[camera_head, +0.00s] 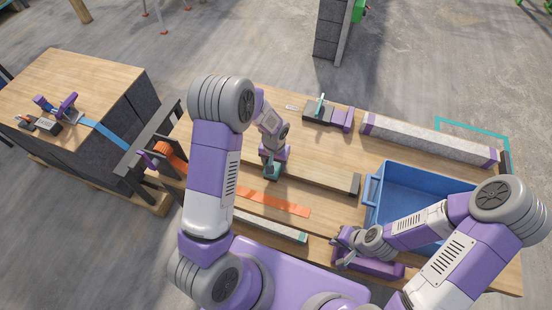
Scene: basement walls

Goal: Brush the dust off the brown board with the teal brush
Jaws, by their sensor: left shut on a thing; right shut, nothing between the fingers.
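My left gripper (272,158) is over the middle of the workbench, pointing down. It is shut on the teal brush (273,173), whose lower end is at or just above the wooden surface. My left arm hides part of this area, and no dust can be made out at this size. My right gripper (342,247) is shut and empty near the bench's front edge, left of the blue bin and beside a purple item (378,268).
A blue bin (369,190) stands on the right, partly behind my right arm. A long grey beam (430,138) and a purple-grey tool (328,115) lie at the back. An orange strip (272,203) and a teal-ended bar (268,226) lie in front of the brush.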

